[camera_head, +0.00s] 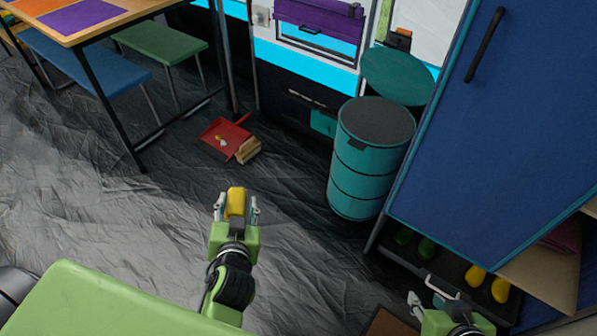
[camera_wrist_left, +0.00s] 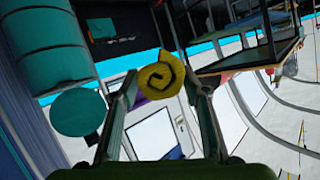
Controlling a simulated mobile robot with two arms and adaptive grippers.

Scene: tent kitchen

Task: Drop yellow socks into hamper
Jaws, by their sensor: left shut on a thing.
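The yellow socks (camera_head: 236,202) are rolled into a bundle, and the roll's spiral end shows in the left wrist view (camera_wrist_left: 160,78). My left gripper (camera_head: 237,208) is shut on them and holds them above the dark floor. The hamper appears to be the teal drum (camera_head: 362,158) with a dark grey round top, to the right of and beyond the left gripper; the two are well apart. It also shows at the upper left of the left wrist view (camera_wrist_left: 55,45). My right gripper (camera_head: 428,300) is at the lower right, fingers apart, near the shoe drawer, with no object seen in it.
A red dustpan (camera_head: 224,137) and a brush (camera_head: 247,150) lie on the floor left of the drum. A teal round panel (camera_head: 397,72) is behind it. A blue cabinet (camera_head: 505,130) stands close on its right, above a tray of shoes (camera_head: 452,272). A table and benches are far left.

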